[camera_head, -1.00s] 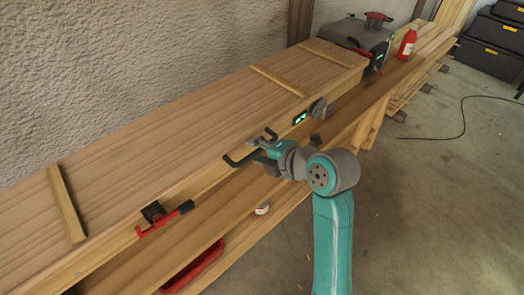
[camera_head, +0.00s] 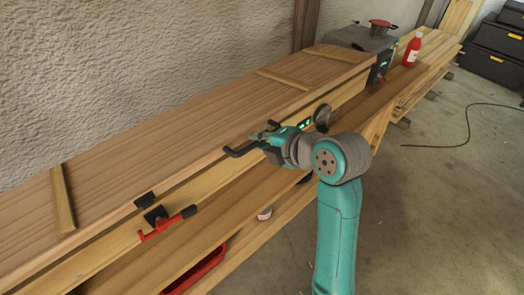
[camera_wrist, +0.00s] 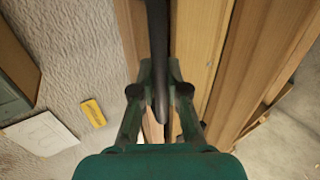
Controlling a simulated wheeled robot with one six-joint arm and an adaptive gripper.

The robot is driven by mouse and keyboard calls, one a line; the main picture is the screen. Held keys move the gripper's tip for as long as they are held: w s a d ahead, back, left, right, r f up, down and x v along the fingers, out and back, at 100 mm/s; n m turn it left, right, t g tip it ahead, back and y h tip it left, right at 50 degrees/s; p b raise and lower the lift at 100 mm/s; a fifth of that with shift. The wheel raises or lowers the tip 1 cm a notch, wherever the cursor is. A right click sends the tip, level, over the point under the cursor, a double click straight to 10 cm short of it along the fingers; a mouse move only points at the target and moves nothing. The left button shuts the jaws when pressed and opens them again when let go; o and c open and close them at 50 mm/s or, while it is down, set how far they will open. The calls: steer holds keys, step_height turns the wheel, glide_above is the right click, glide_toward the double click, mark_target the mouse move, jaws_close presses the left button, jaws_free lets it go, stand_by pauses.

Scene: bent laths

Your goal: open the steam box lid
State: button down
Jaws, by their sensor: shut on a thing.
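The steam box lid (camera_head: 180,140) is a long wooden panel with cross battens. Its front edge stands slightly raised above the wooden box (camera_head: 100,242), with a narrow gap along the front. My gripper (camera_head: 262,141) is at the lid's front edge, shut on the dark lid handle (camera_head: 239,152). In the wrist view the handle (camera_wrist: 158,50) runs between the fingers of my gripper (camera_wrist: 160,92). A red latch (camera_head: 166,224) on the box front is apart from the black catch (camera_head: 145,200) on the lid. My gripper hides part of the handle.
A grey unit with a red cap (camera_head: 362,37) stands at the far end, beside a red bottle (camera_head: 412,50). A textured wall (camera_head: 130,60) rises behind the lid. A red tray (camera_head: 195,270) sits below. The floor at right is mostly clear.

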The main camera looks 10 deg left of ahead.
steer(key=shift+w+a+r, duration=0.15)
steer(key=shift+r, duration=0.7)
steer(key=shift+w+a+r, duration=0.1)
steer(key=shift+a+r, duration=0.05)
steer(key=shift+r, duration=0.7)
steer(key=w+a+r, duration=0.4)
steer(key=a+r, duration=0.1)
steer(key=r, duration=0.4)
steer(key=w+a+r, duration=0.4)
steer(key=a+r, duration=0.1)
steer(key=r, duration=0.4)
steer(key=w+a+r, duration=0.2)
steer(key=w+a, duration=0.4)
steer(key=a, duration=0.2)
steer(key=w+a+r, duration=0.3)
steer(key=w+a, duration=0.4)
steer(key=a, duration=0.1)
steer(key=shift+a, duration=0.4)
steer(key=c, duration=0.9)
jaws_free()
steer(key=shift+s, duration=0.1)
steer(key=shift+v, duration=4.45)
